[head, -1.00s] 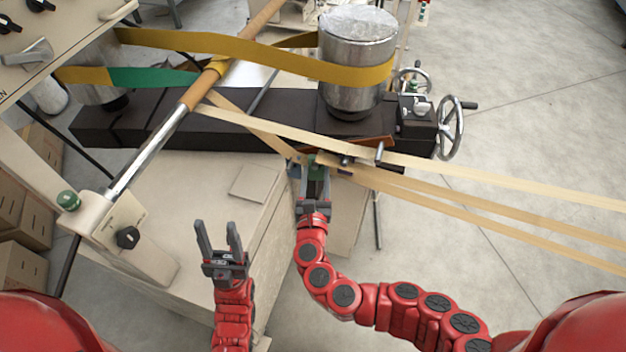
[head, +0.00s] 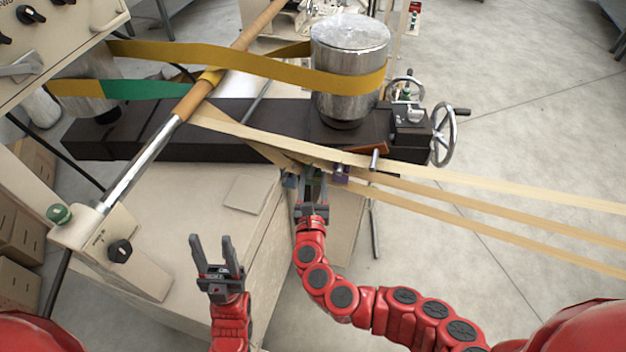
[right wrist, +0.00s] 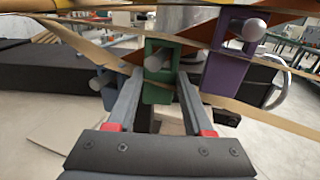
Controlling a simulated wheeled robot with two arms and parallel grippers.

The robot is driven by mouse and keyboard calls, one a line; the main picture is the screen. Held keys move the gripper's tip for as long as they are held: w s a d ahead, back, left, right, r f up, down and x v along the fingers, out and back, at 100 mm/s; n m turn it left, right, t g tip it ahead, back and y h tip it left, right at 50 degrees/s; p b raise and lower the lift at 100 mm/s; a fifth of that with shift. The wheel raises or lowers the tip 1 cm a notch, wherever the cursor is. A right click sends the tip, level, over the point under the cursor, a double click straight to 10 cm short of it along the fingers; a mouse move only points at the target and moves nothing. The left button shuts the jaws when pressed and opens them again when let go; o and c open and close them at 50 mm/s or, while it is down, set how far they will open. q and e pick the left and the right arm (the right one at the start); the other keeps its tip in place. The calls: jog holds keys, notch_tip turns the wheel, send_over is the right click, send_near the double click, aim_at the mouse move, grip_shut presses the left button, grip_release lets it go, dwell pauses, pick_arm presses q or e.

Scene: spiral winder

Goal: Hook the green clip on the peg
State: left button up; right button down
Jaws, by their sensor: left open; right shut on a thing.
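The green clip (right wrist: 158,92) is an upright frame with openings, held between the fingers of my right gripper (right wrist: 155,105). In the head view my right gripper (head: 312,186) is shut on it at the tan strips, where the clip is mostly hidden. In the right wrist view a grey peg's round end (right wrist: 153,62) shows at the clip's upper opening. I cannot tell whether the clip hangs on it. A blue clip (right wrist: 108,94) is to the left and a purple clip (right wrist: 226,66) to the right, each with a peg end. My left gripper (head: 212,250) is open and empty.
Tan strips (head: 440,188) run to the right across the work area. A metal cylinder (head: 348,85) wrapped by a yellow belt stands behind, on a black beam (head: 235,130). A handwheel (head: 444,135) is at the right. A beige box top (head: 185,205) lies near my left gripper.

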jog(key=shift+c, duration=1.1)
grip_release()
jog(key=shift+s, duration=0.1)
